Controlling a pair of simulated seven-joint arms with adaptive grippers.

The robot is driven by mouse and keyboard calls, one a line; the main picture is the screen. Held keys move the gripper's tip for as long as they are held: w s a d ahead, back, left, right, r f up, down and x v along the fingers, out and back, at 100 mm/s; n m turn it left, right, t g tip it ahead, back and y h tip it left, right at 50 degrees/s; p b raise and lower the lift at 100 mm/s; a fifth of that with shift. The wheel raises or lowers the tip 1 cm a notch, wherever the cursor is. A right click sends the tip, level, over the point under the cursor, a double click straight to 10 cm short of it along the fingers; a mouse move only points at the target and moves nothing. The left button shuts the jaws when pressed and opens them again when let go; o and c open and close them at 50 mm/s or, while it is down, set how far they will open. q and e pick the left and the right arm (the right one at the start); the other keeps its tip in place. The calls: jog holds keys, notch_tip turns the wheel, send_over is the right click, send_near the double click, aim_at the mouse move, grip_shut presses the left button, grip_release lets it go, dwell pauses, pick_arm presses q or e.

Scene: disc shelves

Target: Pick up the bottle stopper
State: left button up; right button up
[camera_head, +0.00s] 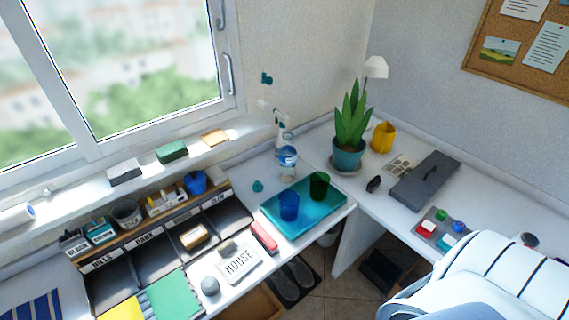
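A small teal piece (258,186) with a knobbed top sits on the white desk, left of the blue tray. It looks like a bottle stopper, but it is too small to be sure. A clear bottle (287,160) with a blue and white label stands right of it, near the wall, apart from it. Neither of my grippers shows in this view.
A label-fronted organizer (150,262) is at left. A large white striped shape (500,280) fills the lower right.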

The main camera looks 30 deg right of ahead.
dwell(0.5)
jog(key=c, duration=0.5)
